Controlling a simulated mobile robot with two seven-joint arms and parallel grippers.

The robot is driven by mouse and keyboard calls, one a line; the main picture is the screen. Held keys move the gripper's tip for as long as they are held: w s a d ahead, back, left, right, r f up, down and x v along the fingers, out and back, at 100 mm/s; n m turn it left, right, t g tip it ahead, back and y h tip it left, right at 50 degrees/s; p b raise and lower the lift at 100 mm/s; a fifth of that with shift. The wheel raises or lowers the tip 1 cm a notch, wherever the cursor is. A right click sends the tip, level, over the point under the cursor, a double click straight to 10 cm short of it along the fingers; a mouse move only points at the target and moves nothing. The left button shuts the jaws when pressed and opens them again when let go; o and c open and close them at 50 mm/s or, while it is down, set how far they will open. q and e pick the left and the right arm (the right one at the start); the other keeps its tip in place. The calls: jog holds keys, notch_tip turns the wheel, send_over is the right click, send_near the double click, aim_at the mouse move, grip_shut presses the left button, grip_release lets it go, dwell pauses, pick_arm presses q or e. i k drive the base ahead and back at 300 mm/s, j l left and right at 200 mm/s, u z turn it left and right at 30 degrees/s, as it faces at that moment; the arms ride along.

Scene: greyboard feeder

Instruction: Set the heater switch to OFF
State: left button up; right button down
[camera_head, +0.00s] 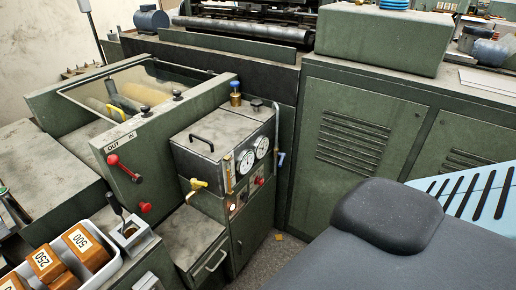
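A dark green machine cabinet (222,140) stands in the middle of the head view. Its front has two round white gauges (246,161), a yellow-handled valve (197,185) and a small red knob (259,181). Below the gauges is a small control panel (240,199) with a lit pale lamp (233,206). The heater switch is probably among these small controls, but its label and position are too small to make out. Neither of my grippers is in view.
A lever with a red ball (113,160) and a red knob (145,207) are on the panel left of the cabinet. A white tray (112,265) with orange-brown blocks is at lower left. A large dark grey rounded shape (390,215) fills the lower right.

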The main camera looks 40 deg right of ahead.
aim_at(244, 197)
jog(key=z, duration=1.15)
